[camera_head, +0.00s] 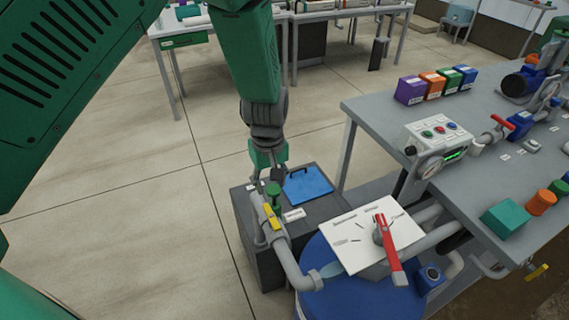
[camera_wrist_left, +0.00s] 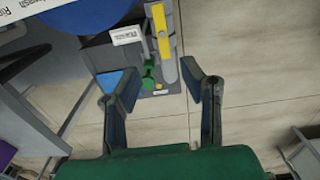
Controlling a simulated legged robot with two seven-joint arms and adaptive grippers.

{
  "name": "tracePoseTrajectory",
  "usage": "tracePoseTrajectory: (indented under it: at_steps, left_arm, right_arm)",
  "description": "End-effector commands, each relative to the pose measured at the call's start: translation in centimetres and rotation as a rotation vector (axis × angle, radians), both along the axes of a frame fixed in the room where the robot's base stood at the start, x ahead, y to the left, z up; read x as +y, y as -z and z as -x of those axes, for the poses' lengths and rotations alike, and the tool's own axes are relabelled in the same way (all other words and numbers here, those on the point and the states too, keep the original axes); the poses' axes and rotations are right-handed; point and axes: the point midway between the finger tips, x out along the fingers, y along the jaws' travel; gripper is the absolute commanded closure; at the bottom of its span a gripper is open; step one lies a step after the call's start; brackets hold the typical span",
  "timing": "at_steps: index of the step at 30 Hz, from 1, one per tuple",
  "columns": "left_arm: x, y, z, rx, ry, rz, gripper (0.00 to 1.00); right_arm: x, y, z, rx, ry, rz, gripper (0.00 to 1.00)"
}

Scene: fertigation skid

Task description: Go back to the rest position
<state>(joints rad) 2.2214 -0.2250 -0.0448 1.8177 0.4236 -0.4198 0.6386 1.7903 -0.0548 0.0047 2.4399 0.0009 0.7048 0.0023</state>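My left gripper (camera_head: 268,170) hangs over the dark grey box (camera_head: 272,262), just above a green valve knob (camera_head: 274,193) on a grey pipe. In the left wrist view the left gripper (camera_wrist_left: 162,86) has its two fingers spread wide apart. The green knob (camera_wrist_left: 149,72) shows in the gap between the fingertips, and nothing is clamped. I cannot tell whether a finger touches the knob. A yellow piece (camera_head: 272,217) sits on the pipe beside the knob. My right gripper is in neither view.
A blue drum (camera_head: 345,298) stands in front, with a white dial plate (camera_head: 350,247) and red lever (camera_head: 386,250) above it. A grey bench (camera_head: 470,185) with coloured boxes and a control box (camera_head: 437,143) is at right. Floor (camera_head: 110,220) at left is clear.

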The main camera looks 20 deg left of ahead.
Motion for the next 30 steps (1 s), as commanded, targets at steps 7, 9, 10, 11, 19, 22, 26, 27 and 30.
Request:
tracePoseTrajectory:
  at_steps: [7, 9, 10, 11, 19, 22, 26, 27, 30]
  left_arm:
    - [0.5, 1.5, 0.8, 0.004, 0.024, -0.011, 0.64]
    - [1.3, 3.9, 2.4, 0.010, 0.067, -0.029, 0.64]
    - [1.8, 5.2, 3.3, 0.013, 0.096, -0.040, 0.64]
    - [2.3, 6.7, 4.3, 0.015, 0.130, -0.051, 0.64]
    - [5.7, 19.9, 18.5, 0.026, 0.599, -0.095, 0.64]
    - [5.5, 22.1, 23.2, 0.010, 0.757, -0.069, 0.64]
    - [4.9, 23.1, 26.7, -0.020, 0.881, -0.039, 0.64]
    - [4.8, 23.1, 27.2, -0.028, 0.902, -0.034, 0.64]
    - [4.6, 23.1, 27.8, -0.037, 0.927, -0.027, 0.64]
  right_arm:
    - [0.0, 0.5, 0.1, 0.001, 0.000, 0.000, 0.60]
    - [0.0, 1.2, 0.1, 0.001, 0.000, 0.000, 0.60]
    - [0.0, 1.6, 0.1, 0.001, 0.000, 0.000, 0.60]
    - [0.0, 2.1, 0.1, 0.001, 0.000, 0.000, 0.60]
    - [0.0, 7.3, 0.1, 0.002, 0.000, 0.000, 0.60]
    - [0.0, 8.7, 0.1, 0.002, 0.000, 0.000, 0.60]
    - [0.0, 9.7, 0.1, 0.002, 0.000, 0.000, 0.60]
    - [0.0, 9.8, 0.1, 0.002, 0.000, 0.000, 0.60]
    - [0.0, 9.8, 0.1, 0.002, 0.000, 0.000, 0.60]
